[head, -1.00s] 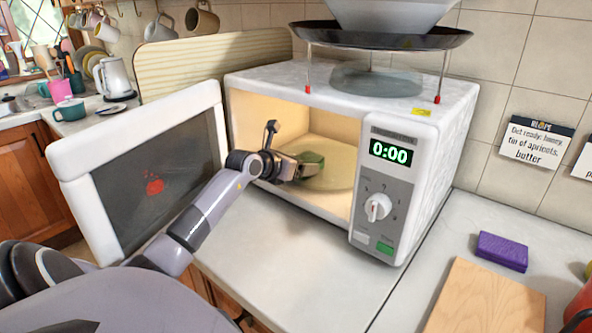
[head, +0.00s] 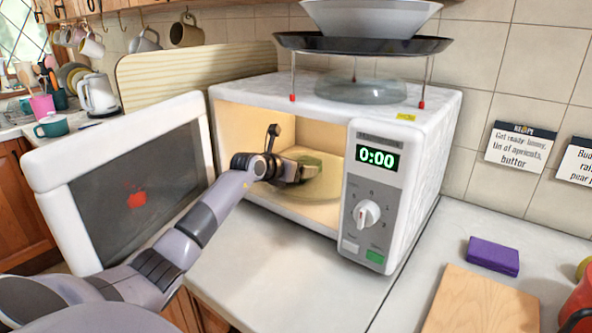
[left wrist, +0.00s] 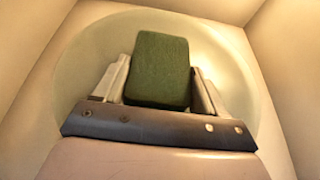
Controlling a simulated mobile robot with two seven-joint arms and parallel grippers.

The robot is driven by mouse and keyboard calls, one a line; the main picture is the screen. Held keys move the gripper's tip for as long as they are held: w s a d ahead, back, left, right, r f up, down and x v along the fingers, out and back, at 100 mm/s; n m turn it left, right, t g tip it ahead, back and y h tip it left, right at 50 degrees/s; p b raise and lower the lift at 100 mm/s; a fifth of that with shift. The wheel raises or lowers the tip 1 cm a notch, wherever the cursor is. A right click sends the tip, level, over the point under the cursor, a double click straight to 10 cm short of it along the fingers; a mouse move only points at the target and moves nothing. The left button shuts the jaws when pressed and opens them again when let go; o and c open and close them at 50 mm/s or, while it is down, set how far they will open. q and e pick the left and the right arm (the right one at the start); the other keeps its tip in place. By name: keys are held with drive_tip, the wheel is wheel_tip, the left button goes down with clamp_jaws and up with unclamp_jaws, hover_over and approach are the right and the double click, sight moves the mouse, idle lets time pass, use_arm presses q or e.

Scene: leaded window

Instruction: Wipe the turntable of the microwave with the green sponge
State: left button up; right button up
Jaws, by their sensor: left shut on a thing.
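The microwave (head: 430,150) stands on the counter with its door (head: 135,185) swung open to the left. Inside lies the round, pale glass turntable (head: 328,186), which also shows in the left wrist view (left wrist: 88,65). My left gripper (head: 303,172) is inside the microwave, shut on the green sponge (head: 313,165). In the left wrist view the sponge (left wrist: 160,68) sits between the two fingers, over the turntable's middle. I cannot tell whether it touches the glass. My right gripper is not in view.
A black tray (head: 360,44) with a white bowl (head: 370,17) stands on a rack above a glass cover (head: 360,87) on the microwave. A purple sponge (head: 493,254) and a wooden board (head: 485,300) lie to the right. The counter before the microwave is clear.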

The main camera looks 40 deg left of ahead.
use_arm(q)
drive_tip(key=shift+s+f, duration=0.15)
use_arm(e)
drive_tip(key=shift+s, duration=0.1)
use_arm(q)
drive_tip(key=shift+s+d+p, duration=0.15)
drive_tip(key=shift+s+p, duration=0.55)
drive_tip(key=shift+p, duration=0.05)
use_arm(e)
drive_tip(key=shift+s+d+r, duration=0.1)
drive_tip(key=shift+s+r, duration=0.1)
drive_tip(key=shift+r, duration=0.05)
use_arm(q)
drive_tip(key=shift+s+d+p, duration=0.1)
drive_tip(key=shift+s+p, duration=0.5)
drive_tip(key=shift+s, duration=0.55)
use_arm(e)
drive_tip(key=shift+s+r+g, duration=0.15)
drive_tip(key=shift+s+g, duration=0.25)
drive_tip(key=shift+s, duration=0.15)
use_arm(q)
drive_tip(key=shift+s+d+p, duration=0.1)
drive_tip(key=shift+s+p, duration=0.35)
drive_tip(key=shift+s, duration=0.2)
drive_tip(key=shift+s+d, duration=0.1)
drive_tip(key=shift+s, duration=0.95)
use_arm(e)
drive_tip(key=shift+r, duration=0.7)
